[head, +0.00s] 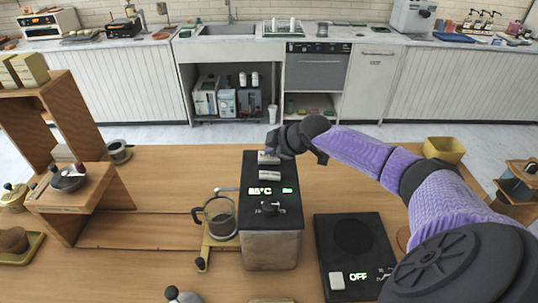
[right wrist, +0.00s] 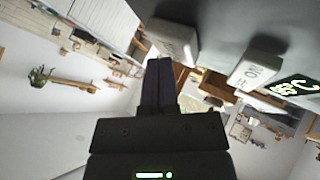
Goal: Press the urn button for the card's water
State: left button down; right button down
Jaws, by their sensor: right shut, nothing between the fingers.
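The urn (head: 271,249) is a steel box with a black top in the middle of the wooden counter. Its green display reads about 85°C. Two pale buttons sit behind the display: a far one (head: 268,158) and a nearer one (head: 269,175). In the right wrist view they are the left button (right wrist: 175,40) and the right button (right wrist: 254,62), whose label is hard to read. My right gripper (head: 272,147) is shut and empty at the far button; its fingertips (right wrist: 159,64) appear beside it, and I cannot tell whether they touch. My left gripper is out of view. I cannot make out the card.
A glass pitcher (head: 221,217) stands on a yellow stand left of the urn. A black scale (head: 355,243) showing OFF lies to the right. A wooden shelf (head: 45,110) stands at the left. A yellow bin (head: 444,150) is beyond my right arm. Counter behind the pitcher is clear.

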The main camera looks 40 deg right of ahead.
jog(key=shift+f+b, duration=0.3)
jog(key=shift+f, duration=0.2)
dwell(0.3)
jog(key=shift+r+p, duration=1)
jog(key=shift+r, duration=0.05)
notch_tip(320, 180, up, 5)
jog(key=p, duration=0.5)
jog(key=shift+r, duration=0.1)
dwell(0.5)
